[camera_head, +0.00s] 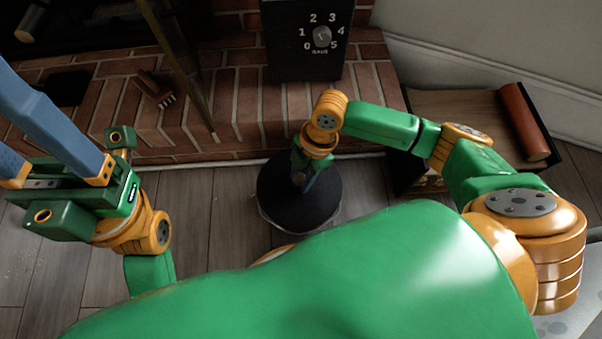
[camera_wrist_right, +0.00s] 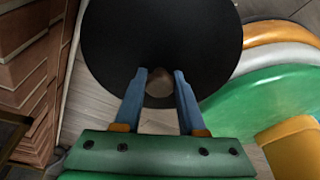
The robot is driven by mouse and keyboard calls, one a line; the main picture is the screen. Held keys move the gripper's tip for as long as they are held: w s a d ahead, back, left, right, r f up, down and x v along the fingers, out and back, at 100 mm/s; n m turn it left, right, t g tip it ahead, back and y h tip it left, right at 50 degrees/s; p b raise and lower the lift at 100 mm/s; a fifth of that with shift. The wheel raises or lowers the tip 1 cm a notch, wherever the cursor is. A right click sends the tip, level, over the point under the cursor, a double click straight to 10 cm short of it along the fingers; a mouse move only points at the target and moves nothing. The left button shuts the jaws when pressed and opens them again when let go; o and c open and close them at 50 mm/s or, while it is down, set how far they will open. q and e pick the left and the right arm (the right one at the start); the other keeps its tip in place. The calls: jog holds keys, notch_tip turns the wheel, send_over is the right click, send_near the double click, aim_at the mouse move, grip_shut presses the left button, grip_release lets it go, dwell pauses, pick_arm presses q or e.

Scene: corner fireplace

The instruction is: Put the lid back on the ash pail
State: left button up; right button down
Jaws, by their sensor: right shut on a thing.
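The ash pail's lid (camera_head: 322,205) is a round black disc, in the middle of the head view just in front of the hearth. My right gripper (camera_head: 308,178) is above it, shut on the small knob at its centre. In the right wrist view the fingers (camera_wrist_right: 160,90) sit either side of the knob, and the lid (camera_wrist_right: 115,45) hides what is below. A thin pale edge shows under the lid's front; the pail itself is mostly hidden, and I cannot tell whether the lid is seated. My left gripper (camera_head: 22,150) is at the left, fingers apart and empty.
The brick hearth (camera_head: 240,115) runs behind the lid. A wooden box (camera_head: 440,100) with a red-brown cylinder (camera_head: 525,120) is at the right. Floor left of the lid is clear.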

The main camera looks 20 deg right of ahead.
jog(key=shift+f, duration=0.15)
dwell(0.8)
jog(key=shift+p, duration=0.35)
jog(key=shift+p, duration=0.3)
grip_release()
dwell(0.4)
